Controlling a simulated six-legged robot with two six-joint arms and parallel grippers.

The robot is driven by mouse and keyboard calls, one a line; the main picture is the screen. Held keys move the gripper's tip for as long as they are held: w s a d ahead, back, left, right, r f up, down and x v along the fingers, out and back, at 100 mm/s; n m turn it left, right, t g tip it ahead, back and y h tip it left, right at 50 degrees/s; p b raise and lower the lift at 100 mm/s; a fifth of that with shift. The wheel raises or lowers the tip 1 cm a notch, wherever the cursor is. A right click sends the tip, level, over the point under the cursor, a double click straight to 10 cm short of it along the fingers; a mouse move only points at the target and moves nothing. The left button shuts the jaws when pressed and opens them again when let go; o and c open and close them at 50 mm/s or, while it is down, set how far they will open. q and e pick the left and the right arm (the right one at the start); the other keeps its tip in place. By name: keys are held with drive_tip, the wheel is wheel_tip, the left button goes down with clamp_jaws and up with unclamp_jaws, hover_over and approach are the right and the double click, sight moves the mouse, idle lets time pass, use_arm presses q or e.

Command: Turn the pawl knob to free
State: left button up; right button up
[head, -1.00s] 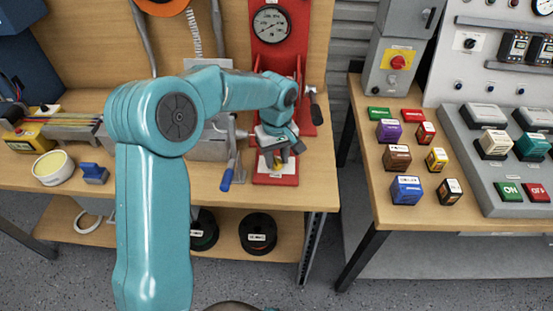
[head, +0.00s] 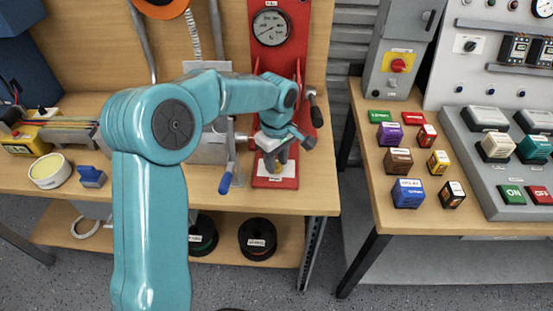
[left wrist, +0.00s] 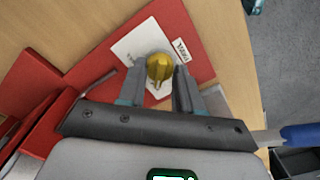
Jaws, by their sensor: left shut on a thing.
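The yellow pawl knob (left wrist: 159,67) sits on a white plate (left wrist: 128,47) with a label (left wrist: 182,50) on the red base. In the left wrist view my left gripper (left wrist: 159,80) has one grey finger on each side of the knob and is shut on it. In the head view my left gripper (head: 283,163) points down over the front of the red base (head: 264,182), and it hides most of the knob. My right gripper is in neither view.
A red stand with a round gauge (head: 271,27) rises behind the gripper. A blue-handled lever (head: 226,182) is close on the left, and a black-handled lever (head: 315,108) is to the right. A second table (head: 362,170) with coloured blocks stands across a gap.

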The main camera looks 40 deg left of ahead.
use_arm(q)
drive_tip(key=shift+a, duration=0.1)
drive_tip(key=o, duration=1)
drive_tip(key=shift+o, duration=0.2)
drive_tip(key=shift+r, duration=0.15)
wheel_tip(320, 180, up, 16)
drive_tip(key=p, duration=0.2)
drive_tip(key=shift+s, duration=0.1)
